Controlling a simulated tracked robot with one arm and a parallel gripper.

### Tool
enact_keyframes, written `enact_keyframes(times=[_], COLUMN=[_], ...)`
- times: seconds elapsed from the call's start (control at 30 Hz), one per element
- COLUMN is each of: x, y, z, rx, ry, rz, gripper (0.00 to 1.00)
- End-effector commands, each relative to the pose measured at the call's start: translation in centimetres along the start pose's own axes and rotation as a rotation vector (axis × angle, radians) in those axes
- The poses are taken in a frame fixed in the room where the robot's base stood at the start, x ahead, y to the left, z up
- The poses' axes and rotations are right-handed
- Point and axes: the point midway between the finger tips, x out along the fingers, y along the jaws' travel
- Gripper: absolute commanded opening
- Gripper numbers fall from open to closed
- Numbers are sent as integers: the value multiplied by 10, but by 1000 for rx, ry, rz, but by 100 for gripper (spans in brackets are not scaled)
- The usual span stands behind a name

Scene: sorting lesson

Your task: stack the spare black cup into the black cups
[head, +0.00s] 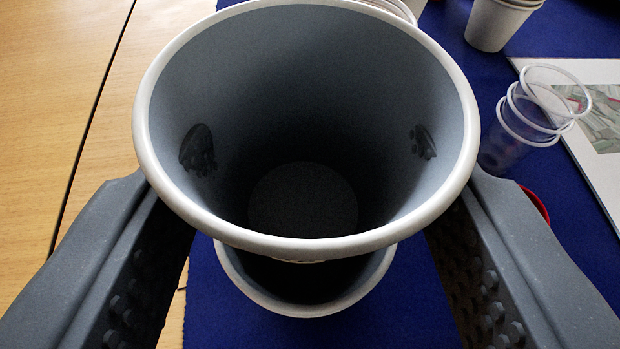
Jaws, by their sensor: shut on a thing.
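A large cup (310,120) with a white rim fills the middle of the head view, seen from above into its grey, empty inside. I take it to be the spare black cup; its outer wall is hidden. My gripper (308,215) is shut on it, one finger at each side. Dark marks show on its inner wall near both fingers. Below it, towards me, another white-rimmed cup with a dark inside (305,308) stands on the blue mat, probably the black cups. The held cup hides its far part. I cannot tell whether the held cup's bottom has entered it.
A leaning stack of clear cups (512,130) stands on the blue mat (415,310) at right, near a red rim (536,203) and a pale picture sheet (598,150). White cups (494,25) stand at the back, with more rims behind the held cup. Bare wood (60,60) lies left.

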Motion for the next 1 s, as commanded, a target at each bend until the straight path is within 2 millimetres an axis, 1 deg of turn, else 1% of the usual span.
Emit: enact_keyframes(times=[0.17,0.2,0.27,0.3,0.57,0.67,0.77,1.0], x=[1,1,1,1,1,0,-4,-48], y=[0,0,0,0,0,0,0,1], z=[3,3,2,2,2,-2,-11,-11], rx=[1,1,1,1,0,-2,-3,3], ry=[0,0,0,0,0,1,2,-3], rz=[0,0,1,1,0,0,2,3], gripper=[30,54,70,74,74,74,74,74])
